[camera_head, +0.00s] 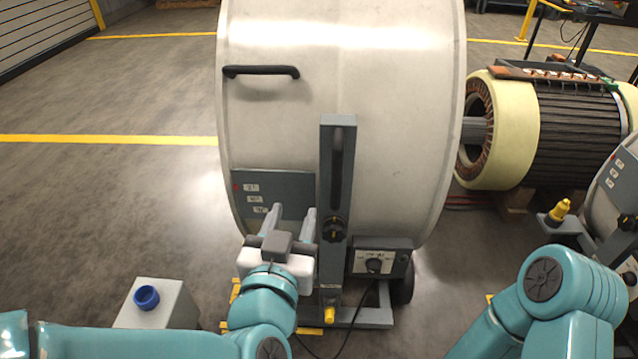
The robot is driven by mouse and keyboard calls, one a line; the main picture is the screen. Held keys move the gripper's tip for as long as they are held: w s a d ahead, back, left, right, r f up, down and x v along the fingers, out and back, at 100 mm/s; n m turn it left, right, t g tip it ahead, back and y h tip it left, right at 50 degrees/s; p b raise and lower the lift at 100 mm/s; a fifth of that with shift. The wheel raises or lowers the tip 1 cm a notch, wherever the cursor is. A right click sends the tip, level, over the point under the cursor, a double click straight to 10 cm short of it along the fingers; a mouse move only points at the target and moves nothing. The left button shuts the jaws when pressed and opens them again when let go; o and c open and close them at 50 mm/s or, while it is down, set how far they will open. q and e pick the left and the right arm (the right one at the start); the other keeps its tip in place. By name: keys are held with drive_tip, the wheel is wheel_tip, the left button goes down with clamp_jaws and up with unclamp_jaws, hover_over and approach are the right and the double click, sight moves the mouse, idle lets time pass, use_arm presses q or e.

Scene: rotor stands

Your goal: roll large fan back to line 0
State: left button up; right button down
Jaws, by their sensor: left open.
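The large fan (400,110) is a big pale metal drum standing on a grey wheeled frame in the middle of the head view. A black handle (262,71) is fixed on its upper left side. A grey upright post (337,150) with a dark slot and a black knob runs down its near side. My left gripper (292,212) is open in front of the drum's lower part, left of the post and near a grey labelled panel (295,182). I cannot tell if its fingers touch anything. My right arm shows at lower right, but its gripper is out of view.
Yellow lines (110,139) cross the grey floor, which is clear at left. A grey box with a blue cap (146,297) stands at lower left. A motor core (570,130) and a second drum (620,185) stand at right. A black cable (350,330) lies below the fan.

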sight(336, 168)
use_arm(q)
drive_tip(key=shift+m+h, duration=0.4)
drive_tip(key=shift+h, duration=0.4)
drive_tip(key=w+d+p, duration=0.2)
drive_tip(key=w, duration=0.2)
drive_tip(key=w+d+p, duration=0.2)
drive_tip(key=w, duration=0.3)
drive_tip(key=w+d+p, duration=0.2)
drive_tip(key=w, duration=0.2)
drive_tip(key=shift+w+d+p, duration=0.25)
drive_tip(key=shift+w+p, duration=0.1)
drive_tip(key=shift+w, duration=0.05)
use_arm(e)
wheel_tip(336, 168, up, 6)
drive_tip(key=shift+d+f, duration=0.15)
drive_tip(key=shift+f, duration=0.05)
use_arm(q)
drive_tip(key=shift+r, duration=0.1)
clamp_jaws()
